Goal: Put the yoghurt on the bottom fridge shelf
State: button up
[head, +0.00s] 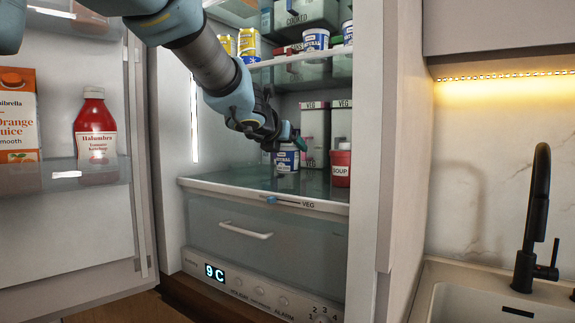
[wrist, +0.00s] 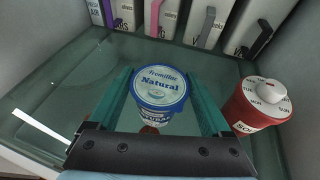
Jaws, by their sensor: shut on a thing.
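The yoghurt is a small white and blue tub marked "Natural" (wrist: 160,88). In the head view the yoghurt (head: 286,160) is at the bottom glass shelf (head: 230,182), above the drawer. My gripper (head: 285,142) reaches into the open fridge from the upper left. In the wrist view its two green fingers (wrist: 158,100) are on either side of the tub, shut on it. The tub is upright. Its base is at or very close to the shelf; I cannot tell whether it touches.
A red soup pot (wrist: 259,103) stands close to the right of my gripper. Several "VEG" cartons (head: 315,132) line the back. Another glass shelf (head: 300,58) with tubs is above. The open door (head: 75,215) is at left. Shelf space left of the tub is clear.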

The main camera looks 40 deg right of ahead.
jog(key=shift+f+b, duration=0.3)
jog(key=shift+f, duration=0.8)
jog(key=shift+f, duration=0.1)
jog(key=o, duration=1.3)
jog(key=b+v, duration=0.1)
jog(key=v, duration=1.1)
